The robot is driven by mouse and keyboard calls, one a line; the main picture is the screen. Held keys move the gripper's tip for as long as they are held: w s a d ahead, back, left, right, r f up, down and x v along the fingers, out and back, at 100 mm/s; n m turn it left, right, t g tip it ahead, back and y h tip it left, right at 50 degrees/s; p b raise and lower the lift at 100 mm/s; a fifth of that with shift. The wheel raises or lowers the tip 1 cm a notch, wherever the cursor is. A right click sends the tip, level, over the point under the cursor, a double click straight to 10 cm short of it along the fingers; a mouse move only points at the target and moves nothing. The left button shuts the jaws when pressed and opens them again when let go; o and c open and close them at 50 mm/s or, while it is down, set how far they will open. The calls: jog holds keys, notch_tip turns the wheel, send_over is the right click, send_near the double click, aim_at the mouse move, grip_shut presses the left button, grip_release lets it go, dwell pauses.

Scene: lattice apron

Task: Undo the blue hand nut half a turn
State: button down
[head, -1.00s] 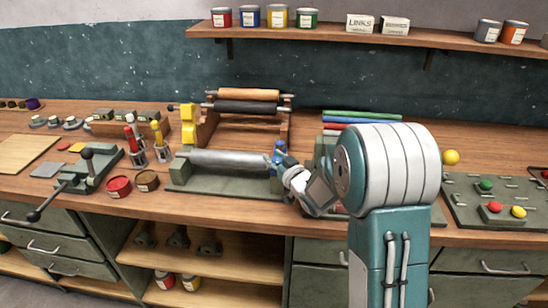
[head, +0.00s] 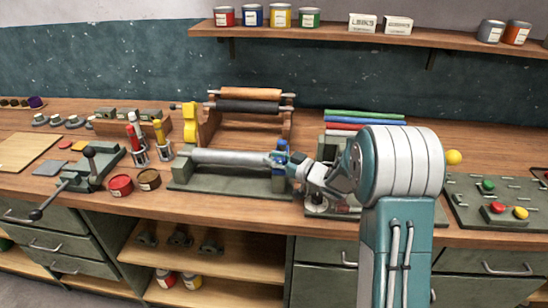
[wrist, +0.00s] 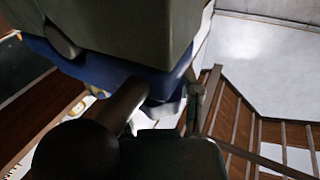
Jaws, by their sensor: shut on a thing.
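The blue hand nut (head: 281,147) is at the right end of the metal roller (head: 230,158) on a green-grey bed (head: 225,187). My gripper (head: 290,166) reaches it from the right and is shut on it, partly hiding it. In the wrist view the blue nut (wrist: 105,78) fills the upper middle, under a green-grey block. Dark fingers of my gripper (wrist: 120,125) press close against it. The exact finger contact is hard to see in the dim, close picture.
A yellow end piece (head: 190,123) stands behind the roller's left end. A rack with orange and black rollers (head: 250,107) is behind. Red and brown tins (head: 121,185) sit at left. Colored rolls (head: 355,120) lie behind my arm.

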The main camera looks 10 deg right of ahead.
jog(key=shift+s+n+g+y, duration=0.1)
jog(key=shift+n+g+y, duration=0.4)
jog(key=shift+g+y, duration=0.15)
jog(key=shift+g, duration=0.25)
dwell(0.8)
jog(key=c, duration=0.5)
grip_release()
jog(key=shift+d, duration=0.1)
jog(key=shift+c, duration=0.2)
jog(key=shift+d, duration=0.1)
